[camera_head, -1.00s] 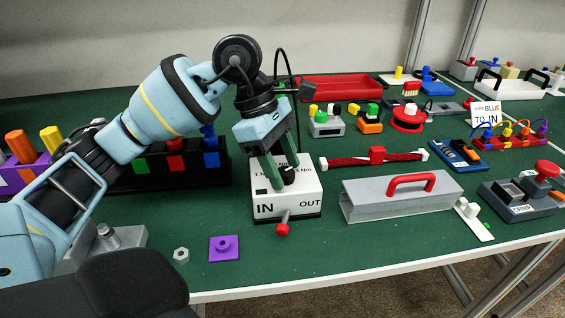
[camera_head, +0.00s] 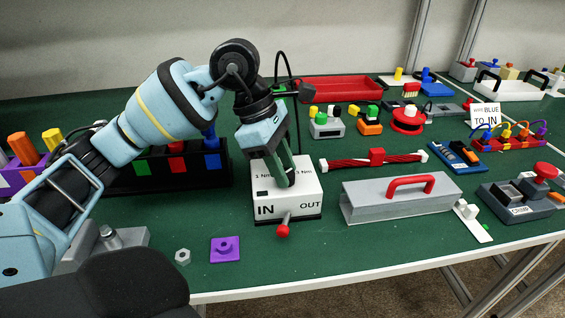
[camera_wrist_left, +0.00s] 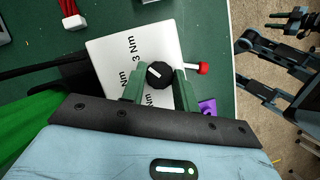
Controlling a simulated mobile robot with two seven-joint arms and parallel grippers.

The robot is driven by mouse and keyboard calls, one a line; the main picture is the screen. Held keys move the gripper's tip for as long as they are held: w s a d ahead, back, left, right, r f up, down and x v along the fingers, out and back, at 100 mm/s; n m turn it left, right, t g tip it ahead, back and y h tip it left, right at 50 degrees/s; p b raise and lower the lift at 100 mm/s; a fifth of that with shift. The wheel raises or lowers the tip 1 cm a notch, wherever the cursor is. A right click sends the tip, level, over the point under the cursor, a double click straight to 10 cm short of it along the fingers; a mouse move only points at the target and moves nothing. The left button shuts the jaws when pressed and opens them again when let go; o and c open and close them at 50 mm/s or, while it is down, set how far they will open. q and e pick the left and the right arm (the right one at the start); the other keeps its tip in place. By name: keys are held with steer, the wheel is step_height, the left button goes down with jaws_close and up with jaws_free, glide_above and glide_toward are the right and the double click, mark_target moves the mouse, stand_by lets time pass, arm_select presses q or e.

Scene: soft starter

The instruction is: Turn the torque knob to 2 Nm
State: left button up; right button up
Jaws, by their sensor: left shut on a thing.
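The torque knob (camera_wrist_left: 160,75) is black with a white pointer line, on top of a white box (camera_head: 262,208) marked IN and OUT on its front. In the left wrist view the top of the box (camera_wrist_left: 110,55) carries Nm labels; "3 Nm" is readable and others are partly covered. My left gripper (camera_head: 288,183) reaches down from above, and its green fingers (camera_wrist_left: 160,86) are shut on the knob, one on each side. In the head view the fingers mostly hide the knob. The pointer's exact setting is hard to tell.
A red-tipped lever (camera_head: 283,230) sticks out from the box front. A grey case with a red handle (camera_head: 411,184) stands to the right. A purple plate (camera_head: 225,248) and a nut (camera_head: 182,256) lie at the front left. A black rack (camera_head: 130,178) stands behind left.

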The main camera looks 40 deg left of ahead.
arm_select(q)
steer(key=n+t+p, duration=0.1)
steer(key=n, duration=0.1)
steer(key=n+y, duration=0.1)
steer(key=n, duration=0.2)
steer(key=shift+s+d+r+t+p, duration=0.1)
steer(key=shift+t+p, duration=0.3)
steer(key=n+y+p, duration=0.1)
steer(key=n, duration=0.3)
steer(key=shift+t, duration=0.3)
steer(key=shift+d+n+y, duration=0.1)
steer(key=shift+n+y, duration=0.2)
steer(key=shift+n, duration=0.2)
steer(key=o, duration=1)
steer(key=p+v, duration=0.1)
steer(key=v, duration=0.6)
steer(key=shift+s+r, duration=0.25)
steer(key=shift+r, duration=0.05)
